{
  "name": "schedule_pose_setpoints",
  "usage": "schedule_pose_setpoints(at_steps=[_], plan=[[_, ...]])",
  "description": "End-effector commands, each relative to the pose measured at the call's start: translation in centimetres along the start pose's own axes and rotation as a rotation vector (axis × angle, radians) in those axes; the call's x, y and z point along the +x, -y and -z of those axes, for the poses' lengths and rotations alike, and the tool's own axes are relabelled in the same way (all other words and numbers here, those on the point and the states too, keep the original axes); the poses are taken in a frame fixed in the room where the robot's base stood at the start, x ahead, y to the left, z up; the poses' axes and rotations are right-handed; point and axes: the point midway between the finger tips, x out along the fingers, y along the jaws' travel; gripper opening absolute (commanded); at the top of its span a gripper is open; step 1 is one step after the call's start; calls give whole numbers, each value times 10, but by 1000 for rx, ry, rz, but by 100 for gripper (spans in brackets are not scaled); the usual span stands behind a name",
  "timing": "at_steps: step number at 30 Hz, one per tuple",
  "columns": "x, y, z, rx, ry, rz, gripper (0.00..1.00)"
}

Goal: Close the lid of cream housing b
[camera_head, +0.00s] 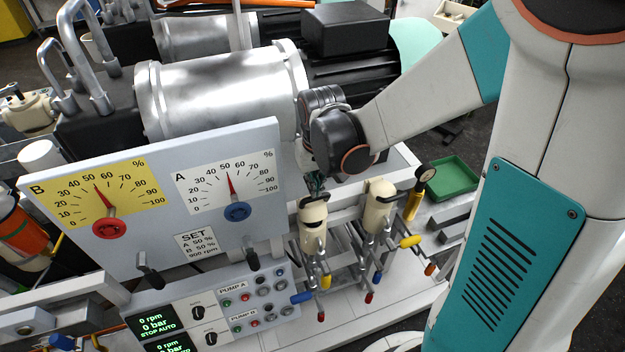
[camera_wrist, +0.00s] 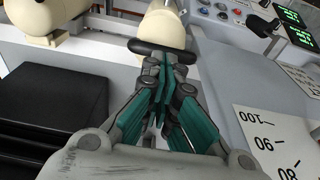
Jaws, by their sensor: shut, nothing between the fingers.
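Two cream housings stand in a row on the rail right of the gauge panel in the head view: a left one (camera_head: 312,228) and a right one (camera_head: 379,207). I cannot read which is b. My gripper (camera_head: 317,186) is shut and empty, behind the top of the left housing. Its teal fingers (camera_wrist: 164,62) point at the black bar; contact and lid position are unclear.
The gauge panel (camera_head: 150,200) stands close left of my gripper. A large silver drum (camera_head: 225,95) lies behind. Valve levers with coloured grips, including a yellow one (camera_head: 411,241), hang below the housings. A green tray (camera_head: 453,177) is at the right.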

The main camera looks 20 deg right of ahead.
Motion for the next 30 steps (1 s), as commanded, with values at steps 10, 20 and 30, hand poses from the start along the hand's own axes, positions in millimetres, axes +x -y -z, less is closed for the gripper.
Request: schedule_pose_setpoints(at_steps=[10, 20, 30], plan=[[6, 0, -13, 0, -83, 0, 0], [21, 0, -41, -1, -279, 0, 0], [33, 0, -59, -1, -336, 0, 0]])
